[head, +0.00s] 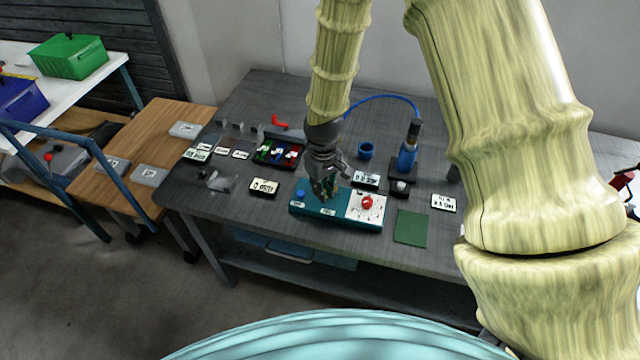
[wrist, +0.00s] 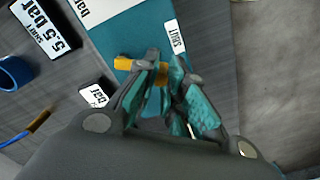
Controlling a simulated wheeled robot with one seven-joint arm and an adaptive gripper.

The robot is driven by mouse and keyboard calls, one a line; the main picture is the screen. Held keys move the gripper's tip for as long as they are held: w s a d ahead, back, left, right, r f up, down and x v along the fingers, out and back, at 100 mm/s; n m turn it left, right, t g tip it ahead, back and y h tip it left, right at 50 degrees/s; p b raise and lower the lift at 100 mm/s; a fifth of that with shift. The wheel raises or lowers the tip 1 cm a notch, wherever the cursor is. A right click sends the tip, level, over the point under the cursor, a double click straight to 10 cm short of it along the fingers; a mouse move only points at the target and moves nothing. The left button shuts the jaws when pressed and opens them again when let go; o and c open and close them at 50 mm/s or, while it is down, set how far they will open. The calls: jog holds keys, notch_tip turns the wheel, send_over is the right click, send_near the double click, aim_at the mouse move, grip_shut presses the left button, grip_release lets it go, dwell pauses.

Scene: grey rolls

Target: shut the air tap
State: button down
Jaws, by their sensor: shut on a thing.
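The air tap's yellow lever (wrist: 123,63) shows in the wrist view. It lies on a teal panel (wrist: 120,38), with a white "SHUT" label (wrist: 175,37) to its right. My gripper (wrist: 162,75) is shut on the lever; one yellow end sticks out to the left of the fingers. The lever's middle and mount are partly hidden by the fingers. In the head view my gripper (head: 326,190) reaches down onto the middle of the teal panel (head: 335,217), and the tap is hidden there.
On the same panel stand a blue knob (head: 300,194) and a red knob (head: 367,202) on a white plate. Around it are a blue cup (head: 365,151), a blue bottle-like part (head: 407,157) with a hose, a green mat (head: 410,227) and several label cards. The table front is clear.

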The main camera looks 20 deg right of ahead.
jog(key=n, duration=0.1)
jog(key=s+n, duration=0.1)
jog(key=shift+d+n, duration=0.3)
jog(key=shift+d, duration=0.1)
jog(key=shift+s+d+n+p, duration=0.15)
jog(key=shift+d+n+p, duration=0.1)
jog(key=shift+n, duration=0.45)
jog(key=shift+s+d+n+p, duration=0.15)
jog(key=shift+d+n+p, duration=0.05)
jog(key=shift+n, duration=0.5)
jog(key=c, duration=1.4)
grip_release()
jog(key=shift+c, duration=0.2)
jog(key=shift+r, duration=0.15)
notch_tip(320, 180, up, 12)
jog(key=shift+d, duration=0.1)
